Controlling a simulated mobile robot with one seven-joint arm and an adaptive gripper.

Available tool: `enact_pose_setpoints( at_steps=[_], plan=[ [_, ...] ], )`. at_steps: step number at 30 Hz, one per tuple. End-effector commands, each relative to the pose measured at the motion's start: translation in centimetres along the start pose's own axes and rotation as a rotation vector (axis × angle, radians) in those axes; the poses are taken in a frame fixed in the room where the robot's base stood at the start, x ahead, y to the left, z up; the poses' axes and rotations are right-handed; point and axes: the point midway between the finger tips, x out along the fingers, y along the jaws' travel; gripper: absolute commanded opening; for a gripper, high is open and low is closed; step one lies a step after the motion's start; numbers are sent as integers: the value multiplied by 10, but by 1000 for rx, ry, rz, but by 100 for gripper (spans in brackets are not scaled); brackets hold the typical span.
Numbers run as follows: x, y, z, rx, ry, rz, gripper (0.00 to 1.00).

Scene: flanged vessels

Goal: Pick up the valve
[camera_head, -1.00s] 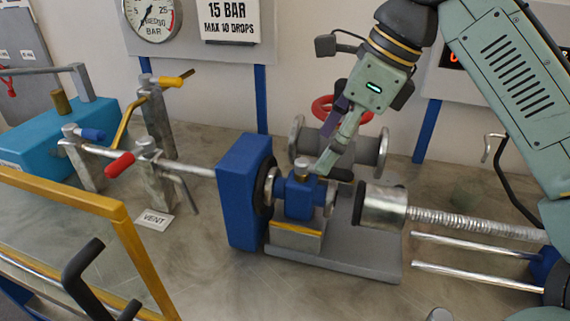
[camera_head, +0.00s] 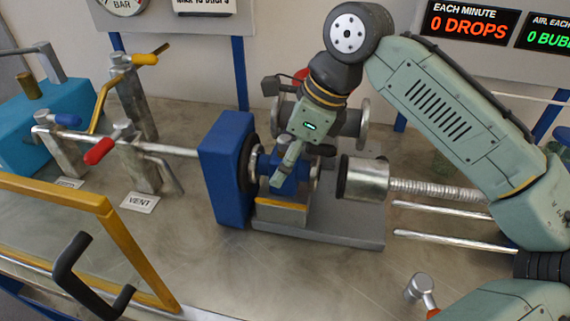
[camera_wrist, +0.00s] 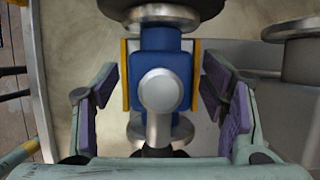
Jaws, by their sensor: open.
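The valve is a blue body (camera_head: 284,179) with silver flanged ends. It sits over a yellow-edged block on a grey base plate, between the blue upright plate and the silver clamp cylinder. In the wrist view the valve (camera_wrist: 166,64) stands centred, its round metal stem cap pointing at the camera. My gripper (camera_head: 284,178) is over the valve from above and hides part of it. In the wrist view my gripper (camera_wrist: 166,100) is open, with one purple-padded finger on each side of the blue body. Gaps show between the pads and the body.
A blue upright plate (camera_head: 227,170) stands close on the left. A silver clamp cylinder (camera_head: 364,179) with a threaded rod is close on the right. A red-wheeled flanged vessel (camera_head: 349,118) stands behind. Pipes with a red handle (camera_head: 99,151) lie further left.

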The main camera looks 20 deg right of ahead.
Motion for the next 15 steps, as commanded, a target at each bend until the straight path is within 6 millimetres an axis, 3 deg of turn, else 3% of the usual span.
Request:
enact_pose_setpoints(
  at_steps=[8, 15],
  plan=[
    [4, 0, 0, 0, 0, -1, 65],
    [3, 0, 0, 0, 0, -1, 49]
  ],
)
